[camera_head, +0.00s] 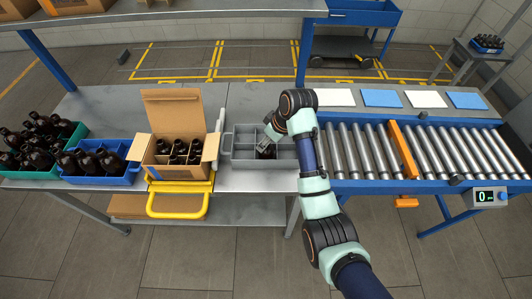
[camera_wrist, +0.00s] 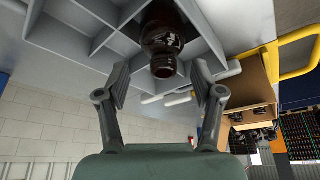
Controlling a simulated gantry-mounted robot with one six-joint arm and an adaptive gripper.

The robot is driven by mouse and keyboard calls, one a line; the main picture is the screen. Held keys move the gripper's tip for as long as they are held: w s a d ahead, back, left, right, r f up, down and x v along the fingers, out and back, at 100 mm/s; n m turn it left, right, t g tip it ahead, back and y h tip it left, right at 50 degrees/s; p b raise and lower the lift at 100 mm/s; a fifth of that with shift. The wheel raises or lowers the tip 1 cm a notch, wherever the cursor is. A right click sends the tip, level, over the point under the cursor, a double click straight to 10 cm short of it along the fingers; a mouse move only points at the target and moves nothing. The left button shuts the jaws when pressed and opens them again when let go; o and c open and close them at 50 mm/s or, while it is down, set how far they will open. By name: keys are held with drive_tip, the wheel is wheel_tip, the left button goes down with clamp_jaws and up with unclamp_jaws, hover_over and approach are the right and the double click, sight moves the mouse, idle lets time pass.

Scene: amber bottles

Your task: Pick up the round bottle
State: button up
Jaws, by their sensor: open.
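A dark amber round bottle (camera_wrist: 162,38) stands in a compartment of the grey divided tray in the wrist view, its neck pointing towards my gripper. The same bottle (camera_head: 266,153) shows small and partly hidden under my gripper in the head view. My gripper (camera_wrist: 160,88) is open, with one finger on each side of the bottle's neck in the picture; I cannot tell the exact gap in depth. In the head view my gripper (camera_head: 265,143) is over the grey tray (camera_head: 240,160).
Left of the tray, an open cardboard box (camera_head: 171,103) with several bottles stands by a yellow handle (camera_head: 180,211). Further left are a blue crate (camera_head: 125,179) and a green crate (camera_head: 73,142) of bottles. A roller conveyor (camera_head: 350,150) with an orange bar (camera_head: 404,150) lies to the right.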

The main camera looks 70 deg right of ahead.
drive_tip(key=x, duration=0.1)
drive_tip(key=b+x, duration=0.1)
drive_tip(key=x, duration=0.3)
drive_tip(key=shift+a+b, duration=0.2)
drive_tip(key=shift+b, duration=0.2)
drive_tip(key=c, duration=0.9)
drive_tip(key=shift+r, duration=0.1)
drive_tip(key=shift+c, duration=0.2)
wheel_tip(320, 180, up, 20)
drive_tip(key=p, duration=0.4)
drive_tip(key=shift+p, duration=0.3)
